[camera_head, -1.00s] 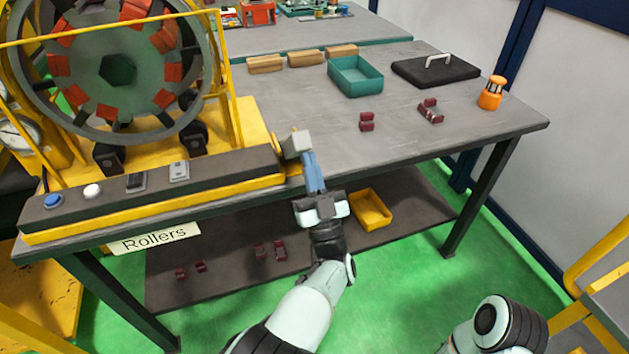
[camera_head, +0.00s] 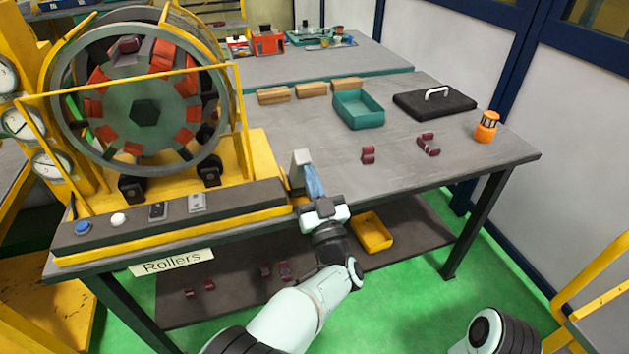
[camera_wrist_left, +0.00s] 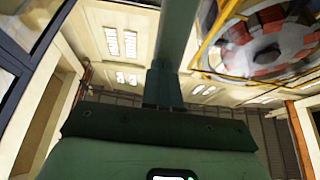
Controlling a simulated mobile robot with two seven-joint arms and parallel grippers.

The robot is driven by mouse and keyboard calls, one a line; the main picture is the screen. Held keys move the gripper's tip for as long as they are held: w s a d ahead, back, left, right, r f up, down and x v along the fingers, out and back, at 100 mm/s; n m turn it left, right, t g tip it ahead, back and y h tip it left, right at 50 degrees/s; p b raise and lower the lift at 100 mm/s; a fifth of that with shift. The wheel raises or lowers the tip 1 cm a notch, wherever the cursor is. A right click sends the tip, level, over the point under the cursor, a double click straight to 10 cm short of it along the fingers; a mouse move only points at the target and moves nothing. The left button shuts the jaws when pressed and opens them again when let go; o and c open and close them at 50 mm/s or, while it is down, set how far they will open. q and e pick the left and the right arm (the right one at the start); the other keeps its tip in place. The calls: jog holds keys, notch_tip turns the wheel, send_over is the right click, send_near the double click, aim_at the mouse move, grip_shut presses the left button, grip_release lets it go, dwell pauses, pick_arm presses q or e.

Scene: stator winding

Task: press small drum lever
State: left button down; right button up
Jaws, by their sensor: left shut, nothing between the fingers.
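The drum (camera_head: 145,110) stands at the left, a round frame with red blocks around a green disc. At the right end of the control panel (camera_head: 175,220) a grey upright block (camera_head: 299,167) may be the small drum lever; I cannot tell for sure. My left gripper (camera_head: 309,171) is shut and empty. Its blue fingers point up and away, right beside the grey block. Whether they touch it is unclear. In the left wrist view the shut fingers (camera_wrist_left: 170,50) rise up the middle, with the drum at the upper right. My right gripper is not in view.
The panel carries a blue button (camera_head: 83,228), a white button (camera_head: 118,219) and two switches. On the grey table (camera_head: 270,125) lie a teal tray (camera_head: 358,122), a black lidded plate (camera_head: 434,106), wooden blocks, dark red pieces and an orange jar (camera_head: 486,128). A yellow bin (camera_head: 371,247) sits below.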

aim_at(305, 155)
pick_arm(q)
jog(key=w+r+g+p, duration=0.1)
jog(key=p, duration=0.2)
jog(key=w+a+r+g+h+p, duration=0.1)
jog(key=w+r+g+p, duration=0.1)
jog(key=p, duration=0.1)
jog(key=shift+w+a+r+p, duration=0.1)
jog(key=shift+w+r+p, duration=0.15)
jog(key=shift+p, duration=0.1)
jog(key=w+p, duration=0.1)
jog(key=g+p, duration=0.1)
jog(key=p, duration=0.1)
jog(key=w+g+p, duration=0.1)
jog(key=p, duration=0.1)
jog(key=shift+w+a+r+h, duration=0.3)
jog(key=shift+a+r, duration=0.1)
jog(key=shift+a+p, duration=0.1)
jog(key=shift+p, duration=0.55)
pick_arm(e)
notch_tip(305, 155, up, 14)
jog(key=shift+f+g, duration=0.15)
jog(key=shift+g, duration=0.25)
pick_arm(q)
jog(key=shift+w+a, duration=0.1)
